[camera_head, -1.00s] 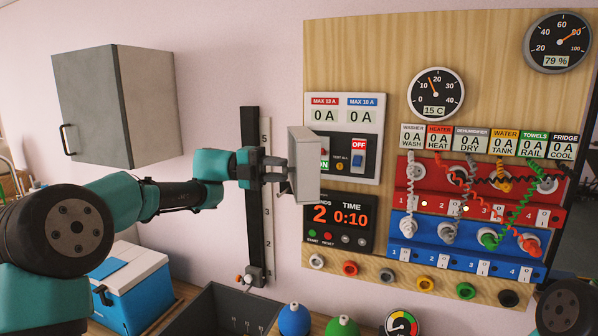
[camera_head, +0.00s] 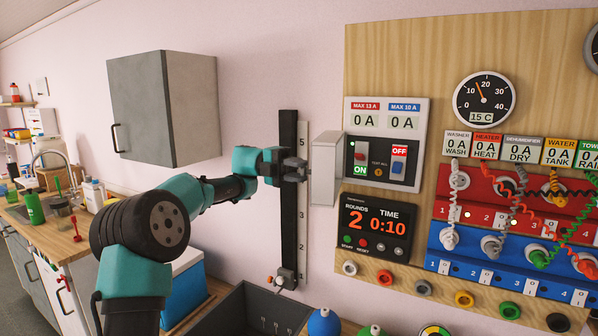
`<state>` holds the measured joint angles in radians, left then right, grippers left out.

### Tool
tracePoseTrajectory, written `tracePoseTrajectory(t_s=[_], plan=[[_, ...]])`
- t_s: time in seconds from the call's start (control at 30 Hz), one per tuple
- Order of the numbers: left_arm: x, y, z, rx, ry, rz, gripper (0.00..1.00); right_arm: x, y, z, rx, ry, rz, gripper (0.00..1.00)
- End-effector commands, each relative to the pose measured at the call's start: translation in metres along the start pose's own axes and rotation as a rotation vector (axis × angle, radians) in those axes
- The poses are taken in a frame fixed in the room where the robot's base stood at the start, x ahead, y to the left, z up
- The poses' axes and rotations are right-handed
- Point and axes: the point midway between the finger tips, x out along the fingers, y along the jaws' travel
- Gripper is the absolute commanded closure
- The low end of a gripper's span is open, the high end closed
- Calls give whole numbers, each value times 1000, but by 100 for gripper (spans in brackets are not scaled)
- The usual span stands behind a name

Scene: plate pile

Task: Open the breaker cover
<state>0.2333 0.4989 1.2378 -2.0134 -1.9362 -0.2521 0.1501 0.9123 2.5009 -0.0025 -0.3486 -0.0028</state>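The breaker cover (camera_head: 325,168) is a pale grey box-shaped lid at the left edge of the breaker panel (camera_head: 418,120). It stands swung out to the left, so the red ON switch (camera_head: 361,158) and blue OFF switch (camera_head: 398,160) both show uncovered. My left gripper (camera_head: 303,170) is just left of the cover, in front of the black vertical rail. Its fingers look parted, with nothing seen between them. Its tips are very close to the cover's left edge; I cannot tell whether they touch. My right gripper is out of view.
Red and blue socket panels (camera_head: 515,262) with coiled cables are to the right. A grey cupboard (camera_head: 160,108) hangs at upper left. A dark bin (camera_head: 262,312) stands below the rail.

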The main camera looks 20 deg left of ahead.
Motion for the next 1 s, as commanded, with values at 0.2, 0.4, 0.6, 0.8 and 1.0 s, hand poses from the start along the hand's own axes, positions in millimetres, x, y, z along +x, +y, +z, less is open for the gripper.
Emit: tracePoseTrajectory(t_s=[0.2, 0.4, 0.6, 0.8, 1.0], plan=[[0, 0, 0, -1, 0, 0, 52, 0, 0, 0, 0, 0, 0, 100], [0, 0, 0, 0, 0, 0, 48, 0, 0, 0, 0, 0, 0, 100], [0, -3, 0, 1, 0, 0, 48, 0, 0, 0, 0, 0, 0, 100], [1, -18, 0, 2, 0, 0, 48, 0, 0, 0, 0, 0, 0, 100], [1, -38, 0, 7, 0, -1, 33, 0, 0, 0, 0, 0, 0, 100]])
